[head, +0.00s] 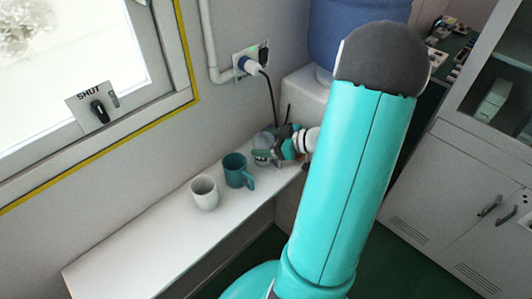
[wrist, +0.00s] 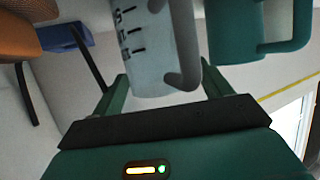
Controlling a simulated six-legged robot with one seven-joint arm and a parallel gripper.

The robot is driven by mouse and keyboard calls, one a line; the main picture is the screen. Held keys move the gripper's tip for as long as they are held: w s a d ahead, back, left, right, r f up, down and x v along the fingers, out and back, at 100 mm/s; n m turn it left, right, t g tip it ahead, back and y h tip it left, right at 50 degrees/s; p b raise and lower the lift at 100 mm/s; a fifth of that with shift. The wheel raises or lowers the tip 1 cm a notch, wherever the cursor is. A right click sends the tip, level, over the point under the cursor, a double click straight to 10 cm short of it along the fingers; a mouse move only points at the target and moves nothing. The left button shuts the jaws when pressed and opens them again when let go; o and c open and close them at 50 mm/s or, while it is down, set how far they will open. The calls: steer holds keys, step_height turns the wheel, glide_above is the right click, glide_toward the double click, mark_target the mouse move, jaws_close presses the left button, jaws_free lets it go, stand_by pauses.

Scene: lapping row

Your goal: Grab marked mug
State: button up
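The marked mug is pale grey with short black marks on its side. In the wrist view the marked mug (wrist: 150,62) stands in front of my gripper, its handle toward the right finger. My gripper (wrist: 165,78) is open, with one green finger on each side of the mug; I see no clear grip on it. In the head view the marked mug (head: 262,143) is at the shelf's far end, partly hidden by my gripper (head: 277,150). A teal mug (head: 236,170) stands close beside it and also shows in the wrist view (wrist: 232,32).
A white mug (head: 204,193) stands nearer on the narrow white shelf (head: 130,252); the shelf's near part is bare. A wall socket (head: 250,62) with a hanging cable is above. An orange-brown object (wrist: 15,38) and a blue one (wrist: 62,37) lie left in the wrist view.

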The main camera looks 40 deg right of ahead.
steer(key=c, duration=0.8)
steer(key=shift+o, duration=0.2)
